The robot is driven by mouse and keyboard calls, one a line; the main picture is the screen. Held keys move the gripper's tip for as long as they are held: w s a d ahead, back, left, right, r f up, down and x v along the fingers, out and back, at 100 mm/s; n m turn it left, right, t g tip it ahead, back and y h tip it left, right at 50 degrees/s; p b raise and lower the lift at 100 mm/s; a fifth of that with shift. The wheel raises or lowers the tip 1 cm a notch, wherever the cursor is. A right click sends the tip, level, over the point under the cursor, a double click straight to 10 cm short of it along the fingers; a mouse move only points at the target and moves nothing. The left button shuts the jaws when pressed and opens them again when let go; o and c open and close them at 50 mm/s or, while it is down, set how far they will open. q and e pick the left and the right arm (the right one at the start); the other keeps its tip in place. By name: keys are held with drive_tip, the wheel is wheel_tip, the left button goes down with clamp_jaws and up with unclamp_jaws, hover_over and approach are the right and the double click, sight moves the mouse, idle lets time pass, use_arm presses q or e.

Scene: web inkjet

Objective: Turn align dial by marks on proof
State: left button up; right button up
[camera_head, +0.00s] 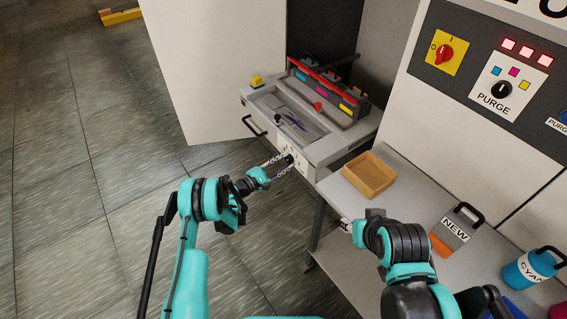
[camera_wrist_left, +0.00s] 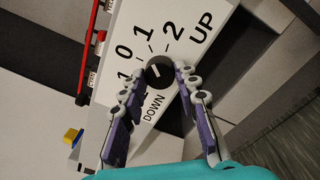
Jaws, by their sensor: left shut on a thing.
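The align dial (camera_wrist_left: 160,72) is a black knob on a white plate (camera_wrist_left: 203,22) with the numbers 1, 0, 1, 2 and the words UP and DOWN. A short pale line shows on the knob; I cannot tell which mark it meets. In the head view the dial (camera_head: 289,160) is on the front of the grey drawer unit, partly hidden. My left gripper (camera_head: 280,162) is shut on the dial, and in the wrist view its fingers (camera_wrist_left: 162,75) sit on both sides. My right gripper (camera_head: 347,225) hangs over the bench edge; its fingers are not clear. I cannot make out a proof with marks.
The drawer unit (camera_head: 325,147) has a black handle and a row of coloured ink blocks (camera_head: 322,92). A panel with a PURGE knob (camera_head: 501,90) is behind. Open floor lies left.

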use_arm(q)
drive_tip(key=o, duration=1.2)
drive_tip(key=shift+c, duration=0.2)
drive_tip(key=v, duration=0.7)
drive_tip(key=shift+s+a, duration=0.1)
drive_tip(key=shift+a, duration=0.05)
